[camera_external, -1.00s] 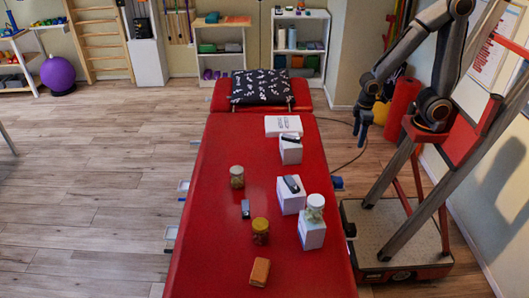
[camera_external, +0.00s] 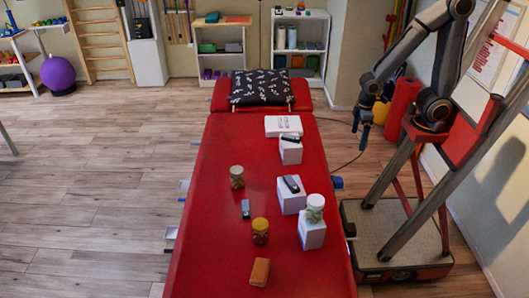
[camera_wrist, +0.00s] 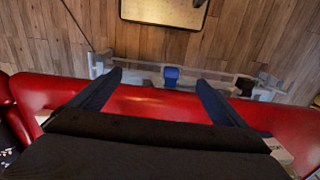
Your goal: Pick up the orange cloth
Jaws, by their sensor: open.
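The orange cloth (camera_external: 260,272) is a small folded orange-brown block. It lies flat on the red treatment table (camera_external: 215,255) near its front end in the external view. My gripper (camera_external: 361,122) is far from it, off the table's right side and toward the back. In the wrist view my gripper (camera_wrist: 158,84) shows two dark fingers spread wide apart with nothing between them. The cloth does not show in the wrist view.
White boxes (camera_external: 312,234) stand on the table's right half, one bearing a pale-lidded jar (camera_external: 315,207). A yellow-lidded jar (camera_external: 260,232) stands behind the cloth. Another jar (camera_external: 237,177) and a small grey device (camera_external: 245,209) are farther back. Bare table surrounds the cloth.

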